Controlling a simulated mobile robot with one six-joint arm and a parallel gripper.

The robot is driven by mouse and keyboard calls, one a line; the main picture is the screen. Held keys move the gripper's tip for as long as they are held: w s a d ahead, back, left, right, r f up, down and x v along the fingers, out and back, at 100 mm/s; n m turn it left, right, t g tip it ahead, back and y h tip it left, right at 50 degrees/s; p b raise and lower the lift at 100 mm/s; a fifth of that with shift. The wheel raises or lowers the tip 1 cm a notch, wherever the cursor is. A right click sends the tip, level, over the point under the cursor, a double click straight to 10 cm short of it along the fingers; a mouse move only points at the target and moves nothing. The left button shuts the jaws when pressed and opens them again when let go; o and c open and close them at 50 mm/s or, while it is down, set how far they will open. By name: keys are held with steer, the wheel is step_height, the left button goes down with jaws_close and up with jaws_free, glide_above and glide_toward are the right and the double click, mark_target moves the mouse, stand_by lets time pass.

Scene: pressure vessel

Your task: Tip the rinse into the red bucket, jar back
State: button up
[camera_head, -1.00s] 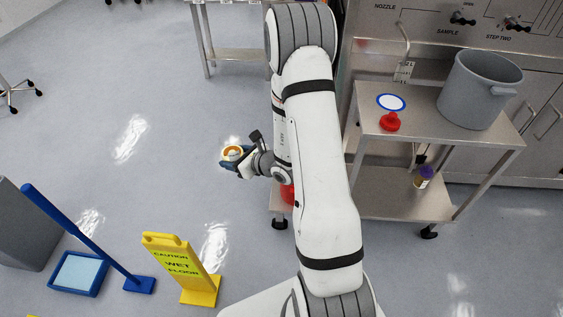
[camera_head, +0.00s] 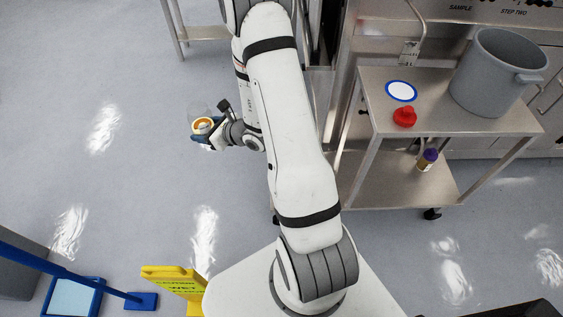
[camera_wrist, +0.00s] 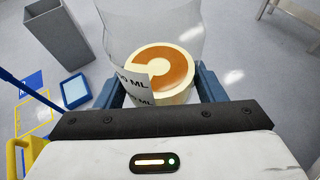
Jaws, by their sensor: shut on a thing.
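My gripper (camera_head: 214,138) is shut on a clear jar (camera_head: 203,124), held out over open floor left of my arm. In the wrist view the jar (camera_wrist: 150,30) stands between the blue fingers of my gripper (camera_wrist: 158,88). It has a white label reading "ML" and an orange and cream ring pattern within; I cannot tell the liquid level. On the steel cart (camera_head: 375,102) lie a white disc with a blue rim (camera_head: 401,91) and a red cap-like piece (camera_head: 404,117).
A large grey pot (camera_head: 490,75) stands on the cart's top, and a purple-capped bottle (camera_head: 428,160) on its lower shelf. A yellow wet-floor sign (camera_head: 175,282), a blue mop (camera_head: 75,272) and its tray (camera_head: 72,298) are at lower left.

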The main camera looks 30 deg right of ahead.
steer(key=shift+d, duration=0.1)
steer(key=s+d+f+m+h+b, duration=0.1)
steer(key=d+f+m+h+b, duration=0.1)
steer(key=d+f+b, duration=0.5)
steer(key=s+d+f+m+t+h+b, duration=0.1)
steer(key=s+d+f+m+h+b, duration=0.1)
steer(key=d+f+b, duration=0.6)
steer(key=s+d+f+m+t+h+b, duration=0.1)
steer(key=d+f+b, duration=0.6)
steer(key=f+b, duration=0.8)
steer(key=shift+s+d+f+m+h, duration=0.15)
steer(key=shift+f+h, duration=0.1)
steer(key=shift+f, duration=0.3)
steer(key=shift+d+f+m+h, duration=0.1)
steer(key=shift+f+m+h, duration=0.15)
steer(key=shift+f, duration=0.35)
steer(key=shift+s+d+f+m+h, duration=0.15)
steer(key=shift+f+h, duration=0.15)
steer(key=shift+f, duration=0.25)
steer(key=shift+s+d+f, duration=0.2)
steer(key=shift+d+f, duration=0.2)
steer(key=shift+d, duration=0.1)
steer(key=shift+s+b, duration=0.1)
steer(key=shift+b, duration=0.35)
